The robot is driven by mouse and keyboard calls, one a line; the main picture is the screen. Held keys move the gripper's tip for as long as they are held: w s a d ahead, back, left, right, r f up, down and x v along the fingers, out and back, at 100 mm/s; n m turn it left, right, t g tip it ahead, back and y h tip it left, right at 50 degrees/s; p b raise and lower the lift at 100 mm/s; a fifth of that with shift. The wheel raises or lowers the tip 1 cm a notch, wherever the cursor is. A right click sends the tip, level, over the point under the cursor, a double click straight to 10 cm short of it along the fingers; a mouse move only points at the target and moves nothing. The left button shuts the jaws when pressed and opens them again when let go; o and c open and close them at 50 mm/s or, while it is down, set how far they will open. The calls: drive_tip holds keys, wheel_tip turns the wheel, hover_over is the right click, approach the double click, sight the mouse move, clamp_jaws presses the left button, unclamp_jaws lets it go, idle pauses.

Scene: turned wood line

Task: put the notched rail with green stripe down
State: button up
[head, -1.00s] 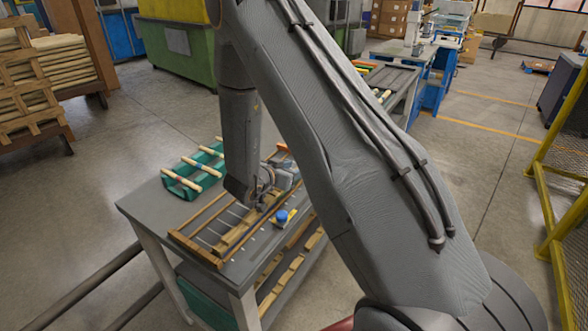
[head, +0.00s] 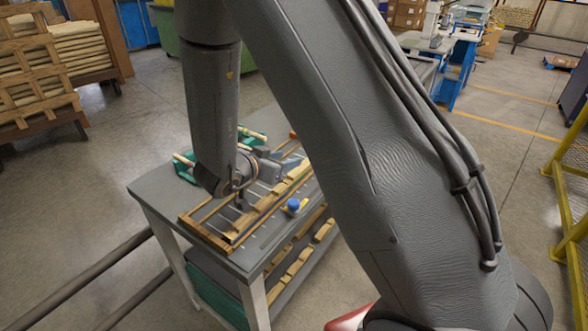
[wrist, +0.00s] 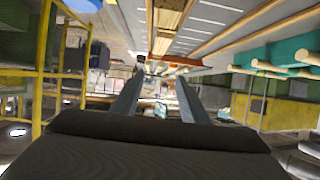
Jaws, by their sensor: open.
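A pale wooden notched rail (head: 273,207) lies lengthwise in a brown wooden rack (head: 208,239) on the grey table. A green stripe on it cannot be made out. It also shows at the top of the wrist view (wrist: 168,18), apart from the fingers. My gripper (wrist: 158,78) is open, its two fingers apart with nothing between them. In the head view my gripper (head: 288,158) is small and partly hidden by my wrist, over the far part of the rack.
A blue knob (head: 293,204) sits on the table's right side. A green holder with pale rods (head: 186,172) stands behind my arm. More wooden pieces (head: 291,273) lie on a lower shelf. Yellow fencing (head: 566,190) stands at far right.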

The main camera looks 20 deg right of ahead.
drive_tip(key=a+r+n+y, duration=0.2)
drive_tip(key=a+n+y, duration=0.45)
drive_tip(key=y, duration=0.35)
drive_tip(key=s+d+n+g, duration=0.1)
drive_tip(key=s+n+g, duration=0.1)
drive_tip(key=s, duration=0.8)
drive_tip(key=s+d+n+g+y, duration=0.1)
drive_tip(key=s+g, duration=0.3)
drive_tip(key=s, duration=0.7)
drive_tip(key=shift+d+r+n, duration=0.35)
drive_tip(key=shift+d+n, duration=0.15)
drive_tip(key=shift+n, duration=0.35)
